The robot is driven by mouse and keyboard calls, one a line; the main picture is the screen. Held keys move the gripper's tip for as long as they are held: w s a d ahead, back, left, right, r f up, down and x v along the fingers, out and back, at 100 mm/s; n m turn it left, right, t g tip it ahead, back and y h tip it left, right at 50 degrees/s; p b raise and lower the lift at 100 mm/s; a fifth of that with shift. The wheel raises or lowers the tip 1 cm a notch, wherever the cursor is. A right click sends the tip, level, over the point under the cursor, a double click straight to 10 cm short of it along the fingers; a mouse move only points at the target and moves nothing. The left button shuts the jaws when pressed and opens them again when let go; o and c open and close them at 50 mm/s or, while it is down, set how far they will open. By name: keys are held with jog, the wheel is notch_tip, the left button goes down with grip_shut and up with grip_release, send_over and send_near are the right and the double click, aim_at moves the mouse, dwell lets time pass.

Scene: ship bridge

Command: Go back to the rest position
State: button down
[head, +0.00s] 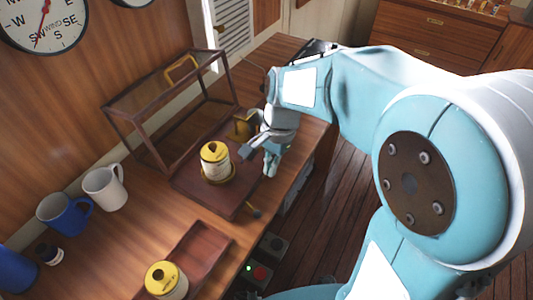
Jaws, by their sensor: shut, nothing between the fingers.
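My gripper (262,158) is at the end of my light-blue arm, pointing down over the right part of the wooden counter. It is shut and holds nothing. It is beside a dark wooden board (237,203), which bears a cream spool-like canister with a yellow top (215,158). The gripper is to the right of this canister and looks apart from it. A brass-coloured piece (242,126) shows just behind the gripper, partly hidden by it.
A glass case with a dark frame (150,128) stands behind the board. A white mug (104,187) and a blue mug (63,215) stand left.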

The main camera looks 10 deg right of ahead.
jog(key=s+d+r+n+t+h, duration=0.2)
jog(key=s+d+r+n+t, duration=0.5)
jog(key=s+r+n, duration=0.2)
jog(key=shift+s+r+t, duration=0.15)
jog(key=shift+s+t, duration=0.15)
jog(key=shift+s, duration=0.95)
